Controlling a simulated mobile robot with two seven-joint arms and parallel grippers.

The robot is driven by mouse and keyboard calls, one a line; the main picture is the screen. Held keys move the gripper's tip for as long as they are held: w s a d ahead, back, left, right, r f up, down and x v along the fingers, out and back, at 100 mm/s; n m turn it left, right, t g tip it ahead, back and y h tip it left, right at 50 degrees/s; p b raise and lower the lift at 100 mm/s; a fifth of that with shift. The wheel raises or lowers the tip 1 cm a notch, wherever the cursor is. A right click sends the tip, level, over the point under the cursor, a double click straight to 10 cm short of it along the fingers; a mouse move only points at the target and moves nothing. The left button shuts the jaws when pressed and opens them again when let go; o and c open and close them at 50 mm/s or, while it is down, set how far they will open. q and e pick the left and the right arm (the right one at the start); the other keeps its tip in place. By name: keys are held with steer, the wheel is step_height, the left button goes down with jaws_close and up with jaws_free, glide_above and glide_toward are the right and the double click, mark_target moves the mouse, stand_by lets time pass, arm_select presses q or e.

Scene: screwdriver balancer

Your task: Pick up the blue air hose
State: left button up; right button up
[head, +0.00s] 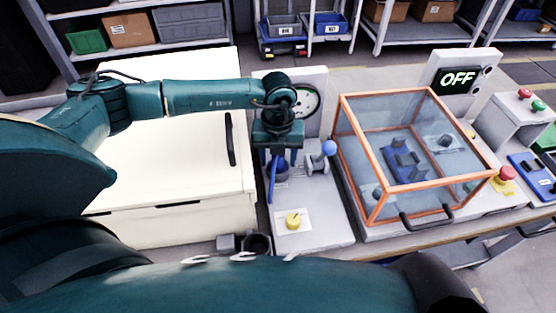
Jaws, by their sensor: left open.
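My left gripper (281,161) points down over the grey panel, just right of the white cabinet, with its jaws open. A thin blue strip, which looks like the air hose (272,180), hangs down beside and just below the fingers. The gripper hides its upper end, and I cannot tell whether they touch. A dark blue round part sits behind the fingers, partly hidden. My right gripper does not show.
A white cabinet (160,170) fills the left. A blue-knobbed lever (329,148) and a yellow button (292,220) are on the panel (320,225). Small dark cups (257,243) stand at the front.

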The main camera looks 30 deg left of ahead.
arm_select(q)
steer(key=shift+c, duration=0.4)
steer(key=c, duration=1)
step_height(320, 180, up, 10)
steer(key=shift+b, duration=0.8)
